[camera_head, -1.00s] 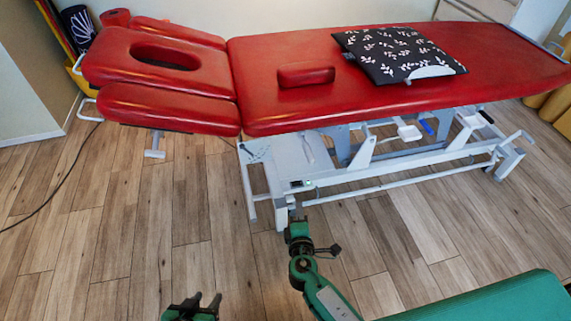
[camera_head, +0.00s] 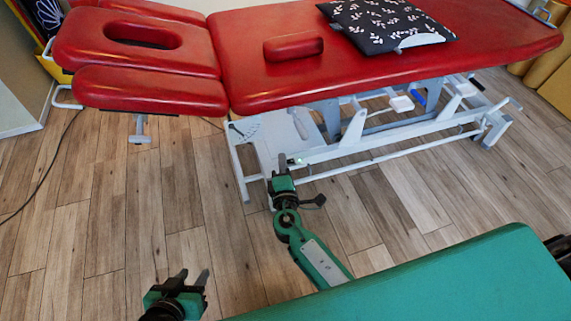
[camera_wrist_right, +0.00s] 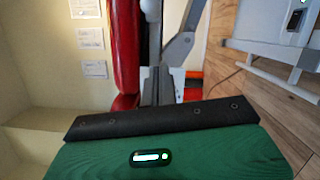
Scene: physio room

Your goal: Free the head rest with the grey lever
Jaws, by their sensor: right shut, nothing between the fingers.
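The red head rest (camera_head: 150,58), with an oval face hole, is at the left end of the red treatment table in the head view. A grey lever (camera_head: 139,130) hangs below its near side pad, apart from both grippers. My right gripper (camera_head: 280,163) is shut and empty, in front of the table's white frame, right of the lever and lower in the picture. My left gripper (camera_head: 191,274) is low in the picture, fingers apart and empty, over the floor. In the right wrist view, red padding (camera_wrist_right: 124,55) and grey metal parts show sideways; I cannot tell whether the lever is among them.
The red table (camera_head: 380,75) carries a small red cushion (camera_head: 293,46) and a dark patterned pillow (camera_head: 388,24). Its white frame (camera_head: 370,148) stands close to my right gripper. The wooden floor (camera_head: 90,220) is clear at the left, except for a dark cable (camera_head: 45,185).

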